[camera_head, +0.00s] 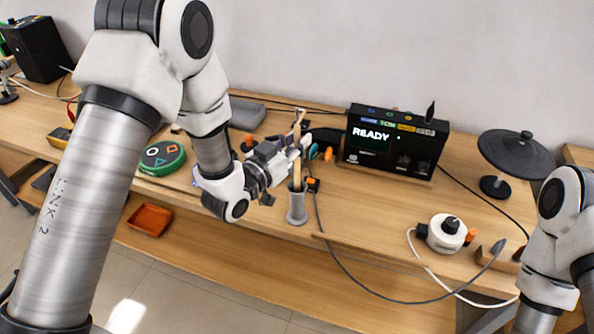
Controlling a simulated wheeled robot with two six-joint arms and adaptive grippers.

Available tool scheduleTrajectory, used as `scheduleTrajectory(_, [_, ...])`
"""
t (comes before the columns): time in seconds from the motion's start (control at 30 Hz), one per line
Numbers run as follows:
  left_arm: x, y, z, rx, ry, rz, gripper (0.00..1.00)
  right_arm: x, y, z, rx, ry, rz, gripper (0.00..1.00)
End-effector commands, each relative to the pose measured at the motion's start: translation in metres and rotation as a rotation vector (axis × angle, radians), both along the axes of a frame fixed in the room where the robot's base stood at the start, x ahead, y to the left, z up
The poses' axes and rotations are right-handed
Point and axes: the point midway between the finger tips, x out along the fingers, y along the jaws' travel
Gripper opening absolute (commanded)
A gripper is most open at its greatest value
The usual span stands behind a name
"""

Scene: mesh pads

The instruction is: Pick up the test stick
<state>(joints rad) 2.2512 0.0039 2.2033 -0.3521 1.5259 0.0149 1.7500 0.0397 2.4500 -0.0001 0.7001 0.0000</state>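A wooden stick (297,173), which looks like the test stick, stands nearly upright in a grey cylindrical holder (297,209) near the front of the bench. A wooden tip (299,118) also shows just above and behind my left gripper; I cannot tell whether it is the same stick. My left gripper (296,146) reaches in from the left at the stick's upper part, above the holder. Its fingers overlap the stick in the picture, so whether they grip it is unclear. My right arm shows at the right edge, with its gripper out of view.
A black box reading READY (390,140) stands behind, right of the gripper. A round black pad (520,152) stands far right. A white round device (446,233) with cables sits front right. A green round pad (162,157) lies left; an orange tray (150,219) sits lower.

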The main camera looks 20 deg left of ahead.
Motion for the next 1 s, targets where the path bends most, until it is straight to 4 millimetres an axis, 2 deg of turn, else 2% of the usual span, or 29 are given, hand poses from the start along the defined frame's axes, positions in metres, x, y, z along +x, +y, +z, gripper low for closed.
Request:
scheduleTrajectory(0.4, [0.0,0.0,0.001,0.0,0.0,0.0,0.0,0.0,0.0,0.0,0.0,0.0,0.0,0.4])
scheduleTrajectory(0.57, [0.0,0.0,0.011,0.001,-0.003,0.0,0.0,0.0,0.0,-0.001,0.0,0.0,0.0,0.4])
scheduleTrajectory(0.77, [0.0,0.0,0.046,0.001,-0.007,0.0,0.0,0.0,0.0,-0.005,0.0,0.0,0.0,0.4])
scheduleTrajectory(1.0, [0.0,0.0,0.11,0.0,-0.008,-0.001,0.0,0.0,0.0,-0.008,0.0,0.0,0.0,0.4])
